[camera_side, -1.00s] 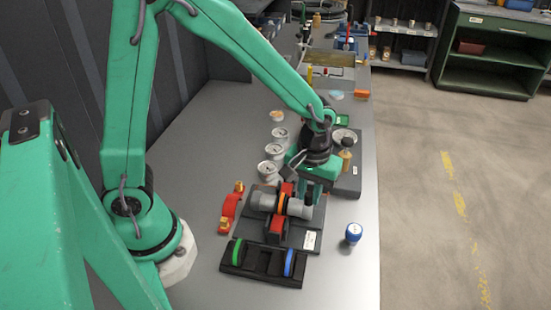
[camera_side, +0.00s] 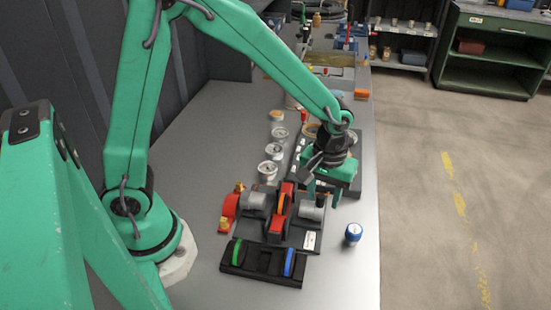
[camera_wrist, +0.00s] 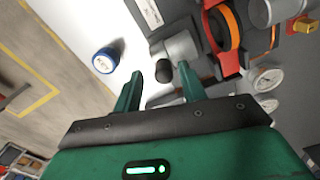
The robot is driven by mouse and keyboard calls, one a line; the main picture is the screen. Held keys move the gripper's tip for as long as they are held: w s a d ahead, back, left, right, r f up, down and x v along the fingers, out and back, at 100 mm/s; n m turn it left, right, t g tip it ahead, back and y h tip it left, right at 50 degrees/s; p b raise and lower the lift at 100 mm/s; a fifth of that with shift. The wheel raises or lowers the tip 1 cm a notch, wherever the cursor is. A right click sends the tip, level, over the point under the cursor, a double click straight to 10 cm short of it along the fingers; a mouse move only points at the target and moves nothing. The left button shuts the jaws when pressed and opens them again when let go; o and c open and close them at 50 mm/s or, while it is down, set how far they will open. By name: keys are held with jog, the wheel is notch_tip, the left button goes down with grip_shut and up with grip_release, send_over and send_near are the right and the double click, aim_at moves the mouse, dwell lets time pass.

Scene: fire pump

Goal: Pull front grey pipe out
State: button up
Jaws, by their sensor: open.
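The front grey pipe (camera_side: 311,209) lies at the right of the red pump body (camera_side: 277,229), with a gap between it and the orange ring (camera_side: 282,204). In the wrist view the grey pipe (camera_wrist: 181,47) lies just beyond my fingers, its dark end facing the space between them. My gripper (camera_side: 323,194) is open, just above and right of this pipe. In the wrist view its two fingers (camera_wrist: 160,74) stand apart with nothing clamped. A second grey pipe (camera_side: 253,199) lies left of the ring. Contact between fingers and pipe cannot be told.
A blue-capped jar (camera_side: 353,233) stands at the right, near the table edge. A black rack (camera_side: 262,263) with a green and a blue ring lies in front. White gauges (camera_side: 272,151) line up behind. A red-and-yellow part (camera_side: 228,209) is at the left.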

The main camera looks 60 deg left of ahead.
jog(key=shift+r, duration=0.15)
notch_tip(320, 180, up, 7)
jog(key=shift+r, duration=0.25)
dwell(0.5)
jog(key=shift+s+a+r, duration=0.15)
jog(key=shift+a+r, duration=0.1)
jog(key=shift+r, duration=0.15)
jog(key=s+a+r+m+t, duration=0.2)
jog(key=s+a+r+m, duration=0.1)
jog(key=s+a+r, duration=0.1)
jog(key=s+a+r+m+t, duration=0.3)
jog(key=s+a+r, duration=0.1)
jog(key=s+a, duration=0.3)
jog(key=s, duration=0.2)
jog(key=shift+s+r+t, duration=0.3)
